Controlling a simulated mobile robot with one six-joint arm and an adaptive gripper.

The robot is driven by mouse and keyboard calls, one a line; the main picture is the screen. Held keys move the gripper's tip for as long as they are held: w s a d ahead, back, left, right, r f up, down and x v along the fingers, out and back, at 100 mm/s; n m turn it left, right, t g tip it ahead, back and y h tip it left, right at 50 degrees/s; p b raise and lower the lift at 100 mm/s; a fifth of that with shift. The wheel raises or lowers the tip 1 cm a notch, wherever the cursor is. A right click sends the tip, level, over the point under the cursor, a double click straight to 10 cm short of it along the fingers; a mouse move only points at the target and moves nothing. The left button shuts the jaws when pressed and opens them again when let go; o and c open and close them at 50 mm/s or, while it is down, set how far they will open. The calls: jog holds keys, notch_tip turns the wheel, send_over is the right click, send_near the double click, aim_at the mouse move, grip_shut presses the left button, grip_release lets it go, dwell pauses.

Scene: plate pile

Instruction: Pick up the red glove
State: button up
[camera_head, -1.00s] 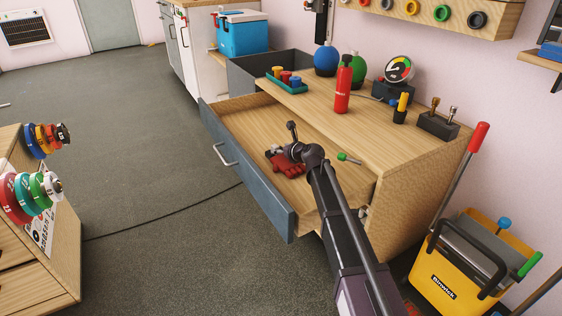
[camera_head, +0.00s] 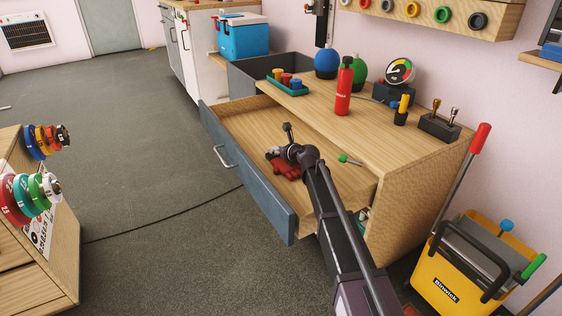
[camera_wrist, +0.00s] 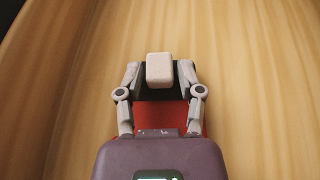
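The red glove (camera_head: 287,169) lies on the floor of the open drawer in the head view, partly covered by my gripper (camera_head: 278,156). My gripper is low in the drawer, directly over the glove or against it. In the wrist view, red glove fabric (camera_wrist: 160,117) shows behind and between the finger links of my gripper (camera_wrist: 160,78). A pale block and dark parts fill the space between the fingertips. I cannot tell whether the fingers grip the glove; most of it is hidden by the gripper body.
The drawer (camera_head: 240,180) is pulled out, its front and walls around my gripper. A green-tipped tool (camera_head: 349,160) lies to the right. The desk top (camera_head: 370,130) bears a red extinguisher (camera_head: 344,88) and a gauge (camera_head: 399,72). A yellow bucket (camera_head: 450,283) stands at the right.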

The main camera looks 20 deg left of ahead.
grip_shut()
jog(key=shift+r, duration=0.1)
notch_tip(320, 180, up, 10)
jog(key=p, duration=1)
dwell(0.6)
